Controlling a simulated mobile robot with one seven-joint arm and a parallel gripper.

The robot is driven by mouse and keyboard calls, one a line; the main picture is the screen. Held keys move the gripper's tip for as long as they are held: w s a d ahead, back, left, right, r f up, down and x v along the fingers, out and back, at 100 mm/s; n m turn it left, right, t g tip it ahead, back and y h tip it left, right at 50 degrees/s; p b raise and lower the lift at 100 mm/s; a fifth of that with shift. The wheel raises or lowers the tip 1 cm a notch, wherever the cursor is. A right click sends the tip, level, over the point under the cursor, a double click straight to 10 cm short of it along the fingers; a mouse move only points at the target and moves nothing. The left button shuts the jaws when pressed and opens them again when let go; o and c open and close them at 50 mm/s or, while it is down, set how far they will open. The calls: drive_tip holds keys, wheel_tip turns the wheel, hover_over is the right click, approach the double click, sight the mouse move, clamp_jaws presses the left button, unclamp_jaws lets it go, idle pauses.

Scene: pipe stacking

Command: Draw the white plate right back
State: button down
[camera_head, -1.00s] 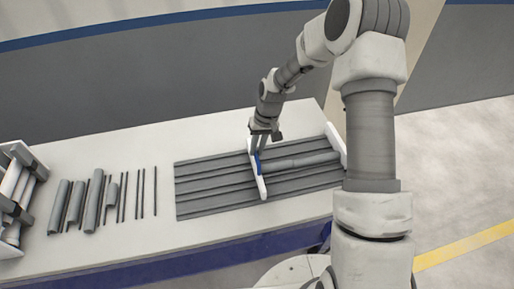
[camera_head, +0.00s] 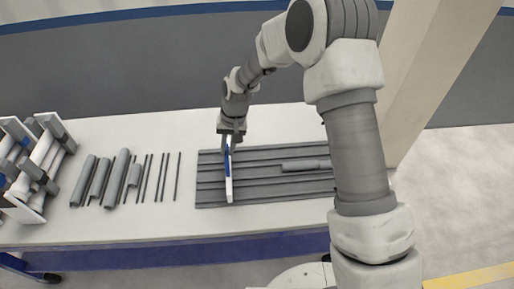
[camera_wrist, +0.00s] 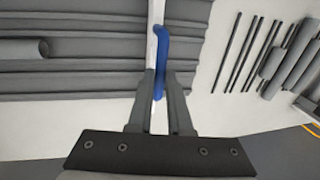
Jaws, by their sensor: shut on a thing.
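The white plate (camera_head: 229,190) is a thin upright panel with a blue handle (camera_head: 227,160). It stands across the grey ribbed bed (camera_head: 262,191), near the bed's left end. My gripper (camera_head: 229,146) is above the plate's far part and shut on the blue handle. In the wrist view, the fingers (camera_wrist: 160,92) close on both sides of the blue handle (camera_wrist: 161,50), and the plate's white edge (camera_wrist: 150,45) runs up beside it. A grey pipe (camera_head: 305,165) lies on the bed to the right of the plate, apart from it. My arm hides the bed's right end.
Several grey pipes and thin rods (camera_head: 122,178) lie side by side on the white table (camera_head: 120,232) to the left of the bed. A rack of pipes with white frames (camera_head: 38,165) stands at the far left. Bare tabletop lies between rods and bed.

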drive_tip(key=s+a, duration=0.1)
drive_tip(key=a, duration=0.9)
drive_tip(key=shift+s+a+b, duration=0.3)
drive_tip(key=shift+a+b, duration=0.05)
drive_tip(key=shift+b, duration=0.05)
drive_tip(key=shift+r, duration=0.1)
drive_tip(key=c, duration=0.8)
unclamp_jaws()
drive_tip(key=shift+a, duration=0.15)
drive_tip(key=shift+c, duration=0.2)
drive_tip(key=d+r+p, duration=0.1)
drive_tip(key=r, duration=0.7)
drive_tip(key=d+r, duration=0.2)
drive_tip(key=r, duration=0.7)
drive_tip(key=shift+w+d+p, duration=0.25)
drive_tip(key=shift+d+p, duration=0.05)
drive_tip(key=shift+p, duration=0.05)
